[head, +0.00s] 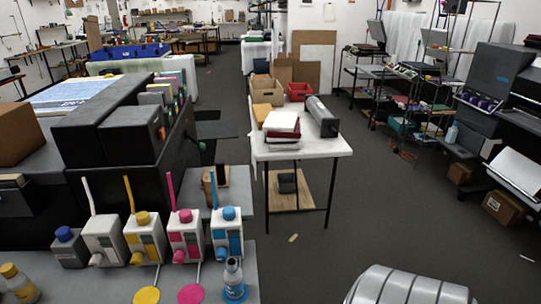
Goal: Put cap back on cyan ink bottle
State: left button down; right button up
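A row of ink containers stands on a grey table at the lower left. The one with a cyan label (227,238) is at the row's right end, with a blue cap (229,213) on top. In front of it stands a small clear bottle (234,275) with a narrow greyish top and blue at its base, on or against a cyan disc (241,296). I cannot tell whether this small bottle is capped, nor which is the cyan ink bottle. I make out no separate loose cap. Neither of my grippers shows.
Yellow (146,295) and magenta (190,294) discs lie left of the small bottle. A yellow-capped bottle (20,285) stands far left. A silver ribbed object (408,287) fills the bottom right. Floor (330,245) is open beyond, before a white table (315,149).

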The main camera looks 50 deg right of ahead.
aim_at(233, 278)
jog(key=z, duration=1.35)
jog(key=i+j, duration=0.1)
jog(key=j, duration=1.4)
jog(key=i+j+z, duration=0.1)
jog(key=j, duration=1.4)
jog(key=i+j, duration=0.1)
jog(key=j, duration=1.4)
jog(key=i+z, duration=0.05)
